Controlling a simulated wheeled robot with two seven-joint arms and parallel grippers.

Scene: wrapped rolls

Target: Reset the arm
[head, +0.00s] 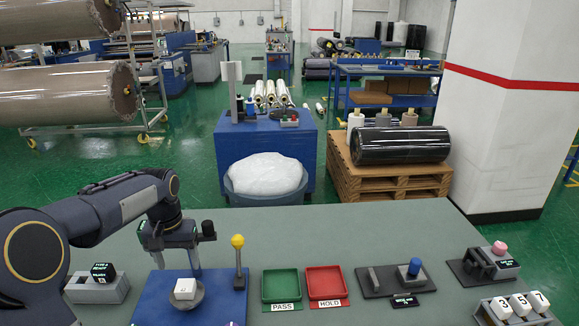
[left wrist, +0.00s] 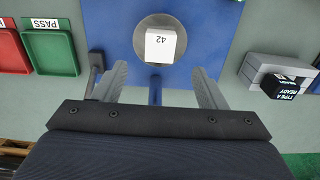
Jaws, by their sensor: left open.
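My left arm comes in from the left in the head view, its gripper (head: 193,262) pointing down above the blue mat (head: 222,303). In the left wrist view the two fingers of the gripper (left wrist: 160,74) stand wide apart with nothing between them. A white block (head: 185,289) marked 42 rests in a round grey dish on the mat; the block also shows in the left wrist view (left wrist: 160,45), just beyond the fingertips. The gripper is apart from the block. My right gripper is in neither view.
A yellow-knobbed post (head: 238,262) stands on the mat's right. Green PASS (head: 281,288) and red HOLD (head: 325,285) trays lie to its right, then a blue-button device (head: 412,270), a pink-button device (head: 500,255) and white blocks (head: 520,304). A TYPE A READY display (head: 100,275) stands left.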

